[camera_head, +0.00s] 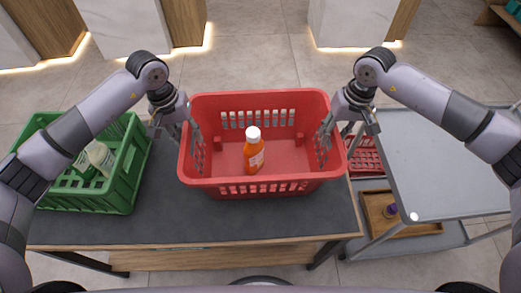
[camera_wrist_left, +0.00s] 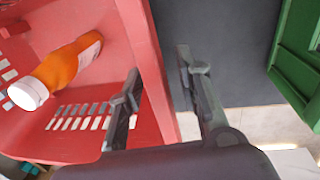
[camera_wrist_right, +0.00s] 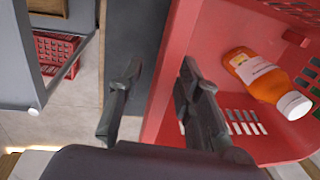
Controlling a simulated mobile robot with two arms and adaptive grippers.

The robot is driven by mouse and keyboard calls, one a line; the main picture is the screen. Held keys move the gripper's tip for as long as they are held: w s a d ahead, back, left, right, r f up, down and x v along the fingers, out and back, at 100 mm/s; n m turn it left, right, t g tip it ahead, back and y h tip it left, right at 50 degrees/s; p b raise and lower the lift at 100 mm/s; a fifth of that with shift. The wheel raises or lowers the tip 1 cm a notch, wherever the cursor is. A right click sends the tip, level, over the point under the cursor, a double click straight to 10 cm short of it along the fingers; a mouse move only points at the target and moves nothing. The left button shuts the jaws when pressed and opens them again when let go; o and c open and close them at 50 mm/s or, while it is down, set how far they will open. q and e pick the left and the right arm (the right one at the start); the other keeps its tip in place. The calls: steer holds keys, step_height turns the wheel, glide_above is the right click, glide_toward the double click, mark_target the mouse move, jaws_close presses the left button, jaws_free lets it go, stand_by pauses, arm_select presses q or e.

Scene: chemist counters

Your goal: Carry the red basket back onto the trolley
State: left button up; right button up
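The red basket (camera_head: 262,185) stands upright on the dark counter (camera_head: 250,222), with an orange bottle with a white cap (camera_head: 253,152) standing inside. My left gripper (camera_head: 181,131) is open at the basket's left wall. In the left wrist view its fingers (camera_wrist_left: 163,95) straddle that wall, one inside and one outside. My right gripper (camera_head: 347,128) is open at the right wall. In the right wrist view its fingers (camera_wrist_right: 155,95) straddle that wall, with a gap to the outer finger. The grey trolley (camera_head: 440,150) stands right of the counter, its top bare where visible.
A green basket (camera_head: 112,197) holding bottles stands on the counter at left. The trolley's lower shelf bears another red basket (camera_head: 366,160) and a wooden tray (camera_head: 415,224) with a small dark container. A narrow floor gap separates counter and trolley.

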arm_select(q)
jaws_close()
arm_select(e)
jaws_close()
stand_by(0.4)
